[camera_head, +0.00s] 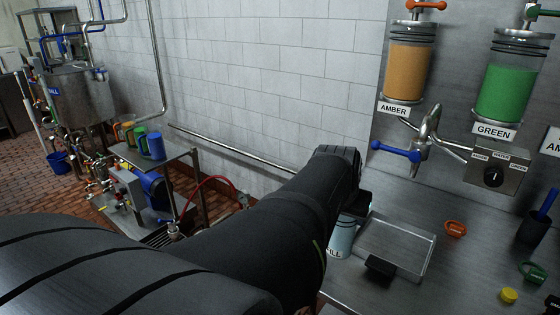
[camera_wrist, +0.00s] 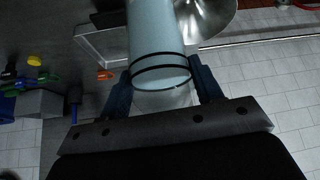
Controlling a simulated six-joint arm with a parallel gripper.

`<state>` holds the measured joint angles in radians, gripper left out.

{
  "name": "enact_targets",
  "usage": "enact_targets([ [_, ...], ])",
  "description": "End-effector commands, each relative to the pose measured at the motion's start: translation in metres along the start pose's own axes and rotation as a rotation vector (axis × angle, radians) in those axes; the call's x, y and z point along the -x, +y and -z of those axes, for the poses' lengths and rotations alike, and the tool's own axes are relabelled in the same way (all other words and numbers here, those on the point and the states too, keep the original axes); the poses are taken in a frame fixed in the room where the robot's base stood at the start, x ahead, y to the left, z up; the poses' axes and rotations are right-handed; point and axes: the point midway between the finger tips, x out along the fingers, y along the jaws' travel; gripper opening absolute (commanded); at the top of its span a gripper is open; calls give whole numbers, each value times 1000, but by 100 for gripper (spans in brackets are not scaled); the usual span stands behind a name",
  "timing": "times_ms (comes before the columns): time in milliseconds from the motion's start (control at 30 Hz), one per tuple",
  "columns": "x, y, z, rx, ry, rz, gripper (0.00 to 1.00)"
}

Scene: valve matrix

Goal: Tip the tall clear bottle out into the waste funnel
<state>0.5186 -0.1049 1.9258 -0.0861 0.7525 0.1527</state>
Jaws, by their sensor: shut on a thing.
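My gripper (camera_wrist: 163,84) is shut on a tall pale-blue clear bottle (camera_wrist: 158,45) with dark bands, which stands between the two fingers in the wrist view. In the head view, part of the bottle (camera_head: 342,238) shows below my gripper (camera_head: 352,203), with the end of a label. My wrist and arm hide the rest of it. The bottle looks roughly upright in the head view. A shiny steel bowl (camera_wrist: 213,18), which looks like the waste funnel, lies just beyond and right of the bottle in the wrist view. I cannot make it out in the head view.
A shallow metal tray (camera_head: 397,246) with a black block at its front edge lies right of the bottle. An orange ring (camera_head: 455,229), yellow cap (camera_head: 509,295) and green ring (camera_head: 532,272) lie further right. Amber (camera_head: 411,65) and green (camera_head: 508,88) cylinders hang above, with a blue-handled tap (camera_head: 400,151).

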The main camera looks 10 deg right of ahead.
Motion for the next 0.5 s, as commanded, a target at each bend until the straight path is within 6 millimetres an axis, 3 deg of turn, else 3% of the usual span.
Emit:
enact_targets([
  [300, -1, -74, 36, 8, 1, 4, 18],
  [500, -3, -110, 46, 26, 0, 17, 18],
])
